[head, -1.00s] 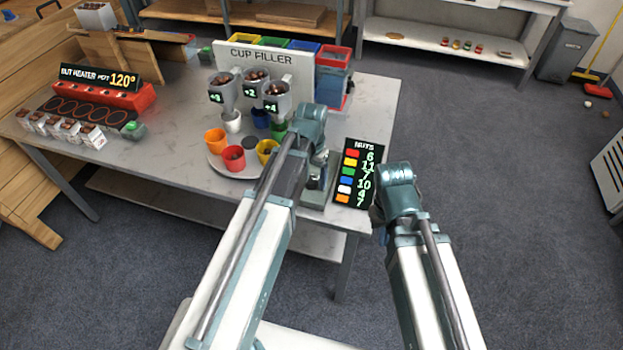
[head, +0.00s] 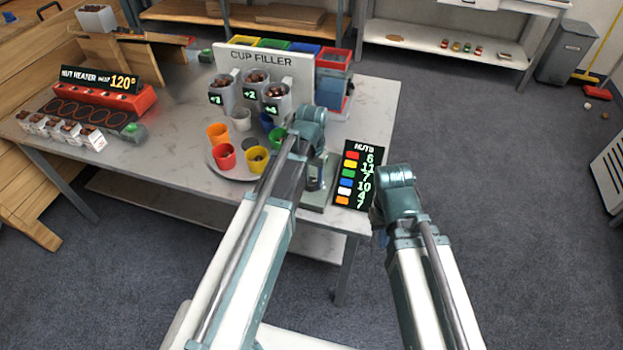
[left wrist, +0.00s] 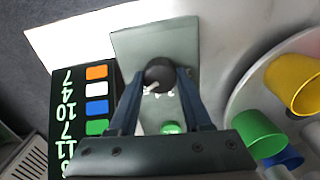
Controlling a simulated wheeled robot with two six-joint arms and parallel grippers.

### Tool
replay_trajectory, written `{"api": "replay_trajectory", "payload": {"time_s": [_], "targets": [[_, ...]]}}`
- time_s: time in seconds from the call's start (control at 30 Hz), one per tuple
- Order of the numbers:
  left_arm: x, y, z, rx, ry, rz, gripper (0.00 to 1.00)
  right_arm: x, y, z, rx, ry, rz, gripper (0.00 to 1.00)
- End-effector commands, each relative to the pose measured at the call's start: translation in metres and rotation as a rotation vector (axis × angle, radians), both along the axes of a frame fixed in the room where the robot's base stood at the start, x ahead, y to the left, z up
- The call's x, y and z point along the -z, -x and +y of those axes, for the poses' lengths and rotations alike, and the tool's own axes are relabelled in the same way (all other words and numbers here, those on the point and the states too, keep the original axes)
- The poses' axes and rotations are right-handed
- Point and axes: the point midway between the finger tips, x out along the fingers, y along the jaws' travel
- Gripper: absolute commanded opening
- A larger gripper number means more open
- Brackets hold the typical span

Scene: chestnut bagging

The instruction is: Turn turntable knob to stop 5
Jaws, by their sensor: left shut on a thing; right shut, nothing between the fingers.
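The dark round knob (left wrist: 158,70) has a pale pointer mark and sits on a grey-green plate (left wrist: 138,45) at the table's front right corner. My left gripper (head: 318,178) is over this plate, and in the left wrist view its fingers are shut on the knob's sides. White marks beside the knob are too small to read. A green button (left wrist: 172,128) lies between the fingers. The turntable (head: 218,172) carries orange, red, yellow, green, blue and white cups. My right gripper (head: 377,214) is shut and empty beyond the table's right edge, partly hidden by its arm.
The cup filler (head: 270,62) stands behind the turntable with several nut-filled hoppers. The nuts board (head: 360,175) is just right of the knob plate. The nut heater (head: 105,95) and white boxes are at the left. Bare tabletop lies between heater and turntable.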

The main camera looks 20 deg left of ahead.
Motion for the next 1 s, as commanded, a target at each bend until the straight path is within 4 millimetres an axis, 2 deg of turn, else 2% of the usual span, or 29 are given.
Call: {"api": "replay_trajectory", "payload": {"time_s": [0.5, 1.0], "targets": [[0.0001, 0.0002, 0.0, -0.292, 0.0, 0.0, 0.0, 0.0001, 0.0, 0.0, 0.0, 0.0, 0.0, 0.0], [0.0001, 0.0003, -0.0001, -0.343, 0.0, 0.0, 0.0, 0.0001, 0.0, 0.0, 0.0, 0.0, 0.0, 0.0]]}}
